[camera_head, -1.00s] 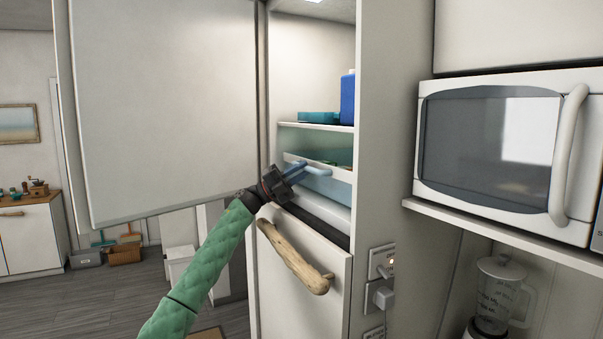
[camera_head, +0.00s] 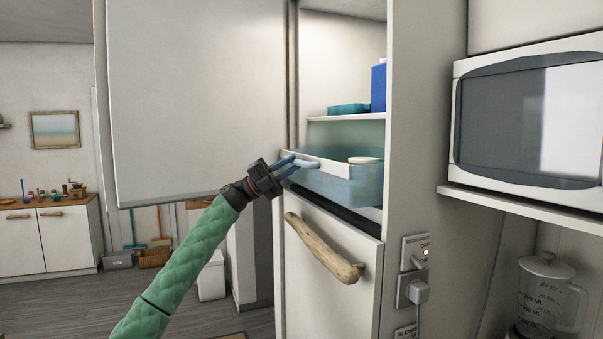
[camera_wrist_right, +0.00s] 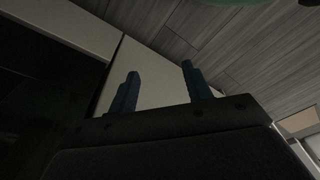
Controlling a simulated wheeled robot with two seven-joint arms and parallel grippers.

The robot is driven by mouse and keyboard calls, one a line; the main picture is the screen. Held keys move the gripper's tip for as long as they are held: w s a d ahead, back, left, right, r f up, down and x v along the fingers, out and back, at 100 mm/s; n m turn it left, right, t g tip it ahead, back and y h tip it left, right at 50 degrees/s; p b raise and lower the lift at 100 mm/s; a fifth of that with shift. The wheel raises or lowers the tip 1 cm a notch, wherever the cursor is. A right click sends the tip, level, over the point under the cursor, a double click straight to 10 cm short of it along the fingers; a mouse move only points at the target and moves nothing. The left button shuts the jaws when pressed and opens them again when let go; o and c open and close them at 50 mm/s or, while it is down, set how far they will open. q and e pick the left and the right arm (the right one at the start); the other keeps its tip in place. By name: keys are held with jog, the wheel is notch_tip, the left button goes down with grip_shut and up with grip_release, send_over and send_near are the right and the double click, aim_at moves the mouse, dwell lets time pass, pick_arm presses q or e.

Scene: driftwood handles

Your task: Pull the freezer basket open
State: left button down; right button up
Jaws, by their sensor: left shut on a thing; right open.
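The freezer basket (camera_head: 345,185) is a clear bluish bin with a white front rim, in the upper compartment of the tall white fridge in the head view. It sticks out past the compartment's front, with a round white-topped item (camera_head: 364,160) inside. My left gripper (camera_head: 304,164), on the green-sleeved arm, is shut on the basket's front rim. The opened freezer door (camera_head: 200,95) stands to the left. My right gripper (camera_wrist_right: 160,88) shows only in the right wrist view. Its two blue fingers are apart with nothing between them.
A driftwood handle (camera_head: 322,250) juts from the lower door just below the basket. A blue container (camera_head: 378,87) and a teal box (camera_head: 348,109) stand on the shelf above. Floor is free at the left.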

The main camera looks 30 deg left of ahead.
pick_arm(q)
jog(key=shift+s+a, duration=0.55)
jog(key=shift+s, duration=0.1)
jog(key=c, duration=1.7)
grip_release()
jog(key=shift+o, duration=0.3)
pick_arm(e)
jog(key=shift+a+r, duration=0.2)
jog(key=shift+r, duration=0.45)
jog(key=shift+s, duration=0.1)
jog(key=shift+f, duration=0.1)
